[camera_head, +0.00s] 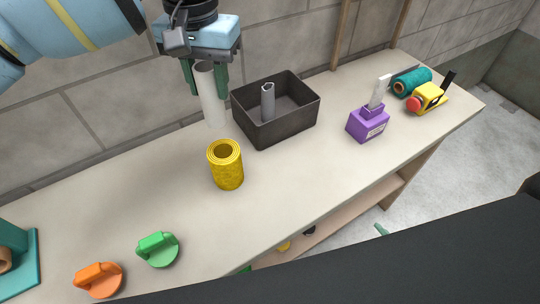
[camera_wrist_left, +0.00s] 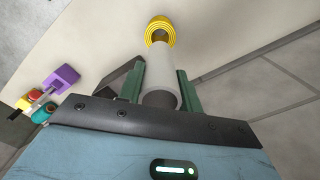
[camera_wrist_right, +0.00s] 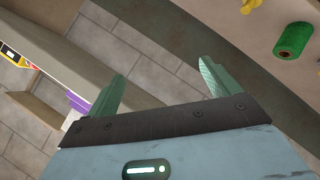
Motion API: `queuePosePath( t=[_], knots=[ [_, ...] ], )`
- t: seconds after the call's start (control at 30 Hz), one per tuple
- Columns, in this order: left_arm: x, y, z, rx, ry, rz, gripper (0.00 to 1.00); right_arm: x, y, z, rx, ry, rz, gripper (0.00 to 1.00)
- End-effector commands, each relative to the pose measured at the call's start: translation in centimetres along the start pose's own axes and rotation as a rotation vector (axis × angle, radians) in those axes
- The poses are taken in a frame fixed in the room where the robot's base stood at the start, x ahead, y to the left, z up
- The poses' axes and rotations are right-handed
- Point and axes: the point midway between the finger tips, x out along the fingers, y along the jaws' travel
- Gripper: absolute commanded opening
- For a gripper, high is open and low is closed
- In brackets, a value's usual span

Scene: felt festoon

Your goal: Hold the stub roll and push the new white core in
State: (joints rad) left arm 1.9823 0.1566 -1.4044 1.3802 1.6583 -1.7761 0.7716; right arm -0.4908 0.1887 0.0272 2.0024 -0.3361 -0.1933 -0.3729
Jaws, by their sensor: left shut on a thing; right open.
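The yellow stub roll (camera_head: 228,174) stands upright on the table, its hollow end facing up. It also shows in the left wrist view (camera_wrist_left: 150,40), beyond the core. My left gripper (camera_head: 207,90) is shut on the white core (camera_head: 213,110), a long pale tube held roughly upright behind and slightly left of the roll. In the left wrist view the fingers of my left gripper (camera_wrist_left: 160,72) flank the white core (camera_wrist_left: 168,78). The core appears apart from the roll. My right gripper (camera_wrist_right: 162,70) is open and empty, away from the roll; the head view does not show it.
A dark bin (camera_head: 276,133) holding a grey tube (camera_head: 268,104) stands right of the core. A purple block (camera_head: 367,126), a teal roll (camera_head: 412,82) and a yellow tool (camera_head: 430,98) stand further right. Green (camera_head: 158,250) and orange (camera_head: 99,280) knobbed discs lie front left.

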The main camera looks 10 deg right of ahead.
Motion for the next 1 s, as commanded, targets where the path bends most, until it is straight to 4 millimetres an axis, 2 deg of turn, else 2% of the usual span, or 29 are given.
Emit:
queuePosePath(
  t=[0.03, 0.2, 0.3, 0.5, 0.57, 0.6, 0.67, 0.87, 1.0],
  knots=[
    [0.0, 0.0, 0.0, 0.0, 0.0, 0.0, 0.12, 0.7, 2.7, -0.1, -0.128, 0.02, 0.06, 0.88],
    [0.0, 0.0, 0.0, 0.0, 0.0, 0.0, 0.12, 2.0, 11.1, -0.9, -0.61, 0.046, 0.262, 0.88],
    [0.0, 0.0, 0.0, 0.0, 0.0, 0.0, 0.12, 2.2, 15.5, -1.6, -0.882, 0.034, 0.371, 0.88],
    [0.0, 0.0, 0.0, 0.0, 0.0, 0.0, 0.12, 2.1, 22.4, -3.8, -1.369, -0.018, 0.552, 0.88],
    [0.0, 0.0, 0.0, 0.0, 0.0, 0.0, 0.12, 2.3, 23.5, -5.3, -1.481, -0.011, 0.6, 0.88],
    [0.0, 0.0, 0.0, 0.0, 0.0, 0.0, 0.12, 2.6, 23.8, -6.8, -1.534, 0.016, 0.632, 0.88],
    [0.0, 0.0, 0.0, 0.0, 0.0, 0.0, 0.12, 3.1, 23.6, -8.9, -1.582, 0.066, 0.667, 0.88],
    [0.0, 0.0, 0.0, 0.0, 0.0, 0.0, 0.12, 4.3, 21.6, -16.8, -1.682, 0.295, 0.767, 0.88],
    [0.0, 0.0, 0.0, 0.0, 0.0, 0.0, 0.12, 4.4, 19.0, -23.3, -1.789, 0.511, 0.837, 0.88]
  ],
)
